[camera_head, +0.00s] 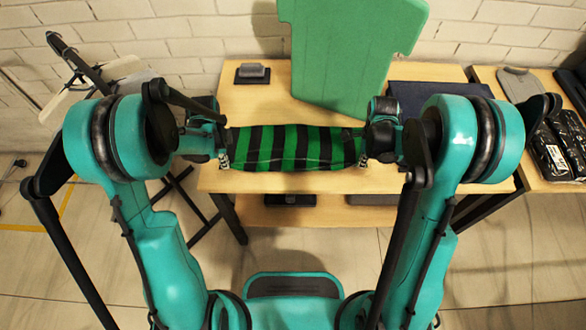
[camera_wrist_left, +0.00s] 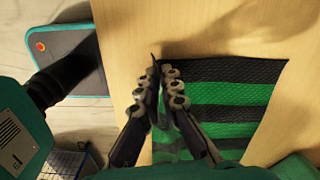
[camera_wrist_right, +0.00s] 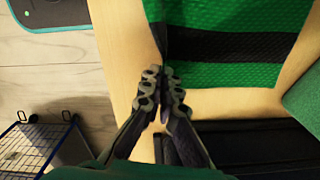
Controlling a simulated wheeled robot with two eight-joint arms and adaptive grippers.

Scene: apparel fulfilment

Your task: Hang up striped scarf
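The striped scarf (camera_head: 292,147), green and black, is spread flat between my two grippers at the table's front part. It also shows in the left wrist view (camera_wrist_left: 225,95) and the right wrist view (camera_wrist_right: 230,48). My left gripper (camera_wrist_left: 160,72) has its fingers close together at the scarf's left edge and appears shut on it. My right gripper (camera_wrist_right: 166,78) is at the scarf's right near corner, with its fingertips together on the cloth. The scarf seems to lie on or just above the wooden table (camera_head: 270,103); I cannot tell which. The arms hide its outer ends in the head view.
A large green shirt-shaped panel (camera_head: 350,50) stands behind the scarf. A small dark object (camera_head: 252,74) is at the back left. A dark folded item (camera_head: 425,95) lies at the right. A stand with pale hanger-like parts (camera_head: 75,90) is at far left. Black packages (camera_head: 560,150) lie far right.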

